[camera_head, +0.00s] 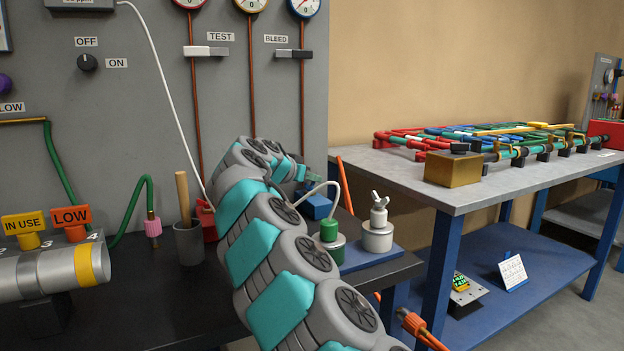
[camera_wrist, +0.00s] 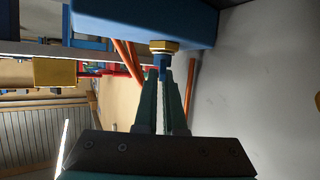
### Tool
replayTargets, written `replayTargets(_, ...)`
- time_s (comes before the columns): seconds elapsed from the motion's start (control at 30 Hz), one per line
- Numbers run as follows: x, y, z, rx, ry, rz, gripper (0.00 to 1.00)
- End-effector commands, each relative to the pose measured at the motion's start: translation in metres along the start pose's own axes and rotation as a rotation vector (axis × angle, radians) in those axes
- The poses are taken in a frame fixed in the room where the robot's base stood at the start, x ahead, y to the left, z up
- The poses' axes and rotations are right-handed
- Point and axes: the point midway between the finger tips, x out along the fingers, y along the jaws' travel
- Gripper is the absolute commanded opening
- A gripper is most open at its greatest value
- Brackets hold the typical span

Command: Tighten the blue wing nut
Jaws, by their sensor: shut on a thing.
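In the wrist view, the two dark green fingers of my gripper (camera_wrist: 162,80) are closed around a small blue piece, which appears to be the blue wing nut (camera_wrist: 160,62). Only part of the nut shows between the fingertips, so its wing shape is not clear. A brass hex collar (camera_wrist: 164,46) sits just beyond it, against a large blue block (camera_wrist: 145,18). In the head view, my grey and teal arm bends over the dark bench, and the gripper is mostly hidden behind it. A blue block (camera_head: 318,206) shows beside the arm's end; the wing nut cannot be made out there.
A green-topped canister (camera_head: 330,240) and a canister with a white wing-shaped top (camera_head: 378,236) stand close right of my arm. A grey cup (camera_head: 189,243) with a wooden handle stands left. Orange hoses (camera_wrist: 128,60) run near my fingers.

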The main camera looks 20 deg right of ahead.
Motion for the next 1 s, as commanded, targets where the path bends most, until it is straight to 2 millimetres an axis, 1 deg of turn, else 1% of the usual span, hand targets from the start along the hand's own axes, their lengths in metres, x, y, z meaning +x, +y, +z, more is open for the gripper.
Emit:
replayTargets(0.03,-0.001,0.000,-0.003,0.001,0.005,-0.003,0.00)
replayTargets(0.07,-0.001,0.000,-0.003,0.001,0.005,-0.003,0.10)
replayTargets(0.3,-0.001,0.000,-0.001,0.000,0.002,-0.002,0.37)
replayTargets(0.53,-0.001,0.000,-0.001,0.000,0.001,-0.001,0.38)
replayTargets(0.67,-0.007,-0.001,0.000,-0.001,0.002,-0.002,0.38)
replayTargets(0.77,-0.021,-0.002,0.000,-0.001,0.004,-0.003,0.38)
replayTargets(0.9,-0.045,-0.002,0.000,0.000,0.005,-0.005,0.38)
replayTargets(1.0,-0.059,-0.001,0.000,0.001,0.003,-0.003,0.38)
